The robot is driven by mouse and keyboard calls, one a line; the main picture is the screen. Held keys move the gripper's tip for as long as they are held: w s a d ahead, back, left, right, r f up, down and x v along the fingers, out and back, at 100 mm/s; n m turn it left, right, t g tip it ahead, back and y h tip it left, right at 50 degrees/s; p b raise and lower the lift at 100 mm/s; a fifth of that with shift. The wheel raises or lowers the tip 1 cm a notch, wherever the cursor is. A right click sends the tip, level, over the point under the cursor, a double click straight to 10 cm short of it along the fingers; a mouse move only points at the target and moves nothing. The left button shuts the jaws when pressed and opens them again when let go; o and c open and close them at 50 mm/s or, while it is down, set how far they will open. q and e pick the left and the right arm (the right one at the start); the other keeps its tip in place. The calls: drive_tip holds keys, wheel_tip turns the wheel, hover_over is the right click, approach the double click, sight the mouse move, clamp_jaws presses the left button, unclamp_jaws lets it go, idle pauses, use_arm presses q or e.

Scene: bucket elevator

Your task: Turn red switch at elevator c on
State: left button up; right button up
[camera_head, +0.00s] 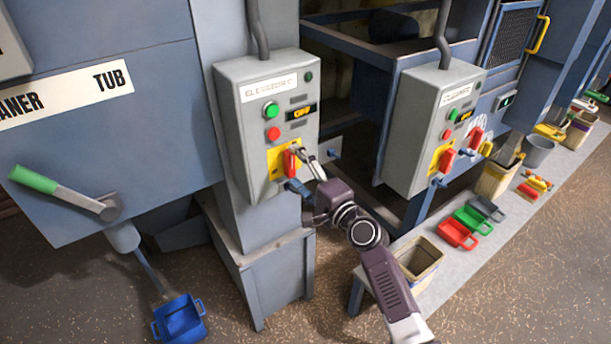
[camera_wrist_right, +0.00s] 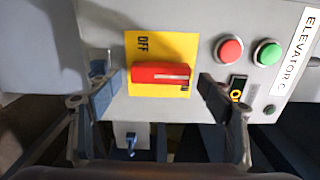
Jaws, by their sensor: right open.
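The elevator C control box (camera_head: 236,138) is a grey panel on a column in the head view. It has a green button (camera_head: 271,109), a red button (camera_head: 273,133) and a small display. Its red switch (camera_head: 290,160) sits on a yellow plate (camera_head: 275,159). In the wrist view the red switch (camera_wrist_right: 161,73) lies across the yellow plate (camera_wrist_right: 145,42), beside the word OFF. My right gripper (camera_wrist_right: 155,85) is open, with one finger on either side of the switch; contact cannot be told. My left gripper is not in view.
A second control box (camera_head: 410,125) with its own red switch stands to the right. A bench (camera_head: 480,270) holds bins and scoops. A green-handled lever (camera_head: 60,195) sticks out at left. A blue bucket (camera_head: 180,320) is below it.

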drive_tip(key=v, duration=1.2)
